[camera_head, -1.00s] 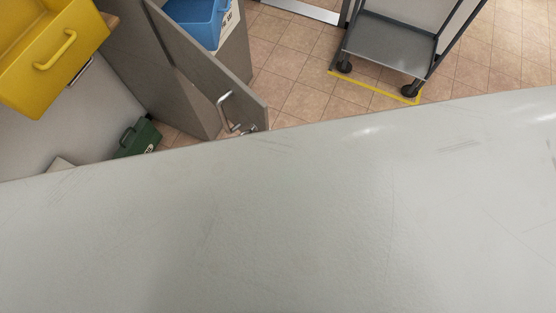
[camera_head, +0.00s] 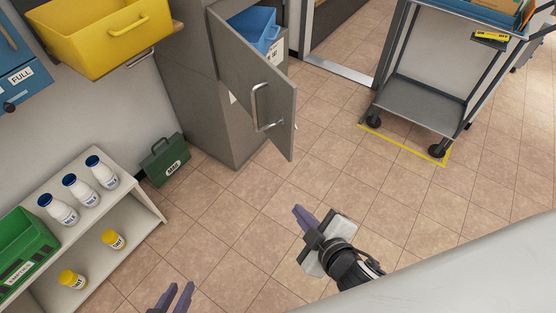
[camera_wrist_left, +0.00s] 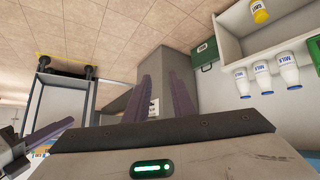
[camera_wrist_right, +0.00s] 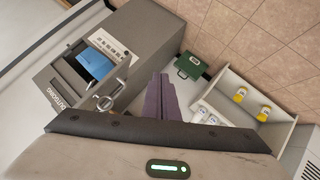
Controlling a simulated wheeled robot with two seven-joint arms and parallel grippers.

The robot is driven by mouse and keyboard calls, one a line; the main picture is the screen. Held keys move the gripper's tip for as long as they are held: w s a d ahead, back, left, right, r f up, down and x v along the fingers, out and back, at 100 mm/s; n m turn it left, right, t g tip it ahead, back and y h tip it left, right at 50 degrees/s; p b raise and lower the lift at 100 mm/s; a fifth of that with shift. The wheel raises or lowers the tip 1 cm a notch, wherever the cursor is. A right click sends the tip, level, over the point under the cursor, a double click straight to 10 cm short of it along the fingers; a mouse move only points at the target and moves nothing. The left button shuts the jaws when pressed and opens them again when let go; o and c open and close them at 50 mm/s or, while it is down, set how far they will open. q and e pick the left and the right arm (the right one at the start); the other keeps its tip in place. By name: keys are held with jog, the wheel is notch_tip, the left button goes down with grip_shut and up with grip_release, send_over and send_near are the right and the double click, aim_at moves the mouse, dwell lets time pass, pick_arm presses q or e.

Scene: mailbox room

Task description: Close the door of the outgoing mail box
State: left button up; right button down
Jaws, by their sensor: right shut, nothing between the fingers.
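The outgoing mail box is a grey cabinet (camera_head: 205,110). Its grey door (camera_head: 238,72) stands open, with a bar handle (camera_head: 262,108) on its face. A blue bin (camera_head: 254,29) shows inside, behind the door. The right wrist view shows the word OUTGOING on the box (camera_wrist_right: 57,97), the door handle (camera_wrist_right: 104,102) and the blue bin (camera_wrist_right: 93,65). My right gripper (camera_head: 300,213) is shut and empty, below and right of the door in the head view, apart from it. My left gripper (camera_head: 178,294) is open and empty at the bottom edge.
A yellow bin (camera_head: 105,45) sits upper left. A green case (camera_head: 165,160) stands beside the cabinet. A white shelf (camera_head: 125,195) holds milk bottles, yellow-lidded jars and a green crate (camera_head: 25,245). A grey cart (camera_head: 420,105) stands right. Tiled floor between is clear.

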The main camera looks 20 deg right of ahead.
aim_at(283, 140)
jog(key=w+a+r+n+t+b, duration=0.3)
jog(key=w+r+n+t+b, duration=0.35)
jog(key=n+b, duration=0.25)
jog(key=shift+h, duration=0.3)
jog(key=shift+w+d+f+p, duration=0.15)
jog(key=shift+w+d, duration=0.5)
jog(key=shift+w, duration=1.3)
jog(key=shift+w+d+r+p, duration=0.1)
jog(key=shift+w+d, duration=0.6)
jog(key=shift+w, duration=1.2)
jog(key=shift+w+d+f+p, duration=0.15)
jog(key=shift+w+d, duration=0.5)
jog(key=shift+w, duration=1.3)
